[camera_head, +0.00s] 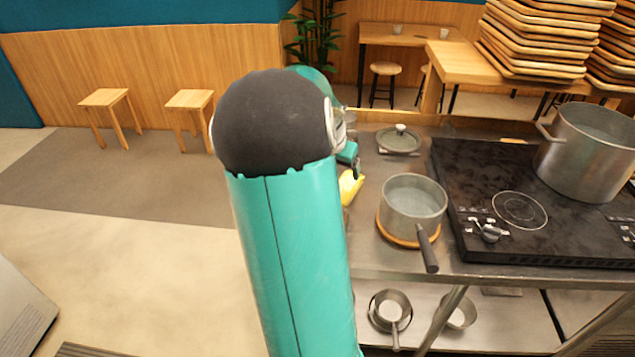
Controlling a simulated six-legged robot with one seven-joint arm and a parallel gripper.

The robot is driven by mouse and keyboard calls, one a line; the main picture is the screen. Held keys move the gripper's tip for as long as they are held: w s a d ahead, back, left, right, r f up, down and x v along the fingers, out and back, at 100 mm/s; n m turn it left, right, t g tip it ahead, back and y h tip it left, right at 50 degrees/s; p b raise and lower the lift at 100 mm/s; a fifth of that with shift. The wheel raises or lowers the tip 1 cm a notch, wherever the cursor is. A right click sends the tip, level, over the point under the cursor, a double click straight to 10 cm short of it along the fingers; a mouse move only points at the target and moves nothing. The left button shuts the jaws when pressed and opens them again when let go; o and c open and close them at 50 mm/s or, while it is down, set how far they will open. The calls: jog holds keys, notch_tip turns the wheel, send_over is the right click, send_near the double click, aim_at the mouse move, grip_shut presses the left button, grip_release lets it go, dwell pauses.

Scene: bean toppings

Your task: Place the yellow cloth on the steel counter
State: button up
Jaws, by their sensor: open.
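The yellow cloth (350,186) shows as a small bright patch just right of my arm. It appears to be at the left part of the steel counter (375,250); my arm hides its left side. My gripper (355,167) is mostly hidden behind my arm. Its dark visible tip is just above the cloth, and it is open. I cannot tell whether it touches the cloth.
A saucepan (412,207) stands on a wooden trivet (396,236) right of the cloth, its handle toward the front. A lid (398,140) lies behind it. A black cooktop (480,170) with a large pot (588,152) is at the right.

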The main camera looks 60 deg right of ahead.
jog(key=w+a+r+n+t+y, duration=0.1)
jog(key=w+a+r+n, duration=0.15)
jog(key=a, duration=0.65)
jog(key=w+a+r+n+t+y, duration=0.1)
jog(key=w+a+r+n, duration=0.15)
jog(key=a, duration=0.55)
jog(key=w+a+r+n+t+y, duration=0.1)
jog(key=w+a+r+n+t, duration=0.2)
jog(key=a, duration=0.6)
jog(key=s+a+r+n, duration=0.1)
jog(key=s+a+n, duration=0.3)
jog(key=a, duration=0.7)
jog(key=s+a+r+n+y, duration=0.1)
jog(key=s+a+n, duration=0.4)
jog(key=a, duration=0.7)
jog(key=shift+a+r+y, duration=0.25)
jog(key=shift+r+y, duration=0.05)
jog(key=shift+r, duration=0.3)
